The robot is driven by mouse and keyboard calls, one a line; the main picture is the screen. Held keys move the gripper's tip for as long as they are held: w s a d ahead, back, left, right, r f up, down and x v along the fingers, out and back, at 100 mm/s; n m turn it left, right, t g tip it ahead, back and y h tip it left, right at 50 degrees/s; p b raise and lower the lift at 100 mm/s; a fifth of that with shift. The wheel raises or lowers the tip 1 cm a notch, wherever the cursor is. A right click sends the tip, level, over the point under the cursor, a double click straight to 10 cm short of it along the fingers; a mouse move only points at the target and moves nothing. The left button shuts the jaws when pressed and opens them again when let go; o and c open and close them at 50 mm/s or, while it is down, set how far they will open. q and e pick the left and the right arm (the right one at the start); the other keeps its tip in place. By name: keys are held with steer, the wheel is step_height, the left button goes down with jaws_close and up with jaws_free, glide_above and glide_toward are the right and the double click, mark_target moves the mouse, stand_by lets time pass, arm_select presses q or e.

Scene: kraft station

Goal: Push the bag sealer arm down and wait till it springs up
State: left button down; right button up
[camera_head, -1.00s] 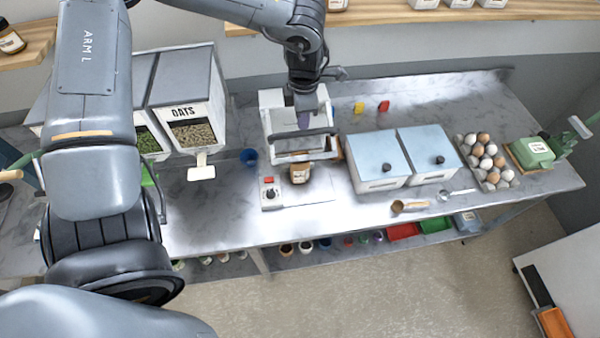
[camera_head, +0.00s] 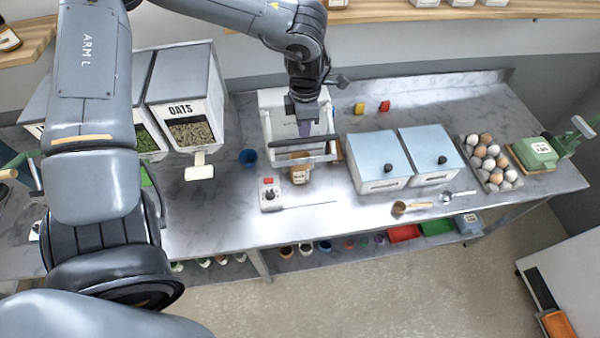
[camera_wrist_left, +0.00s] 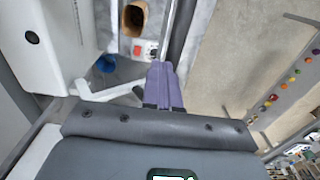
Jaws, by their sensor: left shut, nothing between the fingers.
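The bag sealer (camera_head: 268,103) is a white machine with a dark arm bar (camera_head: 318,141) across its front. A brown kraft bag (camera_head: 299,175) with a label stands in front, under the bar; its open top shows in the left wrist view (camera_wrist_left: 133,18). My left gripper (camera_head: 305,129) is shut and empty, pointing down just behind the bar. In the left wrist view its purple fingers (camera_wrist_left: 160,70) are together, with their tips close to the dark bar (camera_wrist_left: 181,35); I cannot tell whether they touch. My right gripper is not in view.
A control box (camera_head: 270,195) with a red switch and a blue cup (camera_head: 248,157) are left of the bag. Two blue-lidded bins (camera_head: 377,160) stand close on the right. The oats dispenser (camera_head: 186,100) is at the left. Eggs and a green device are farther right.

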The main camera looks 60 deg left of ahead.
mark_target(305, 141)
arm_select(q)
steer(key=shift+s+d+f+b, duration=0.1)
steer(key=shift+d+f+b, duration=0.2)
steer(key=shift+f+b, duration=0.4)
steer(key=shift+s+d+f+b, duration=0.1)
steer(key=shift+d+f+b, duration=0.2)
steer(key=shift+f+b, duration=0.4)
steer(key=shift+f, duration=0.15)
steer(key=shift+s+d+f+b, duration=0.1)
steer(key=shift+d+f+b, duration=0.1)
steer(key=shift+f+b, duration=0.55)
steer(key=shift+d+f+b, duration=0.15)
steer(key=shift+f+b, duration=0.45)
steer(key=shift+f, duration=0.25)
steer(key=shift+f+b, duration=0.55)
steer(key=shift+b, duration=0.1)
steer(key=shift+f+b, duration=0.75)
steer(key=shift+f, duration=0.1)
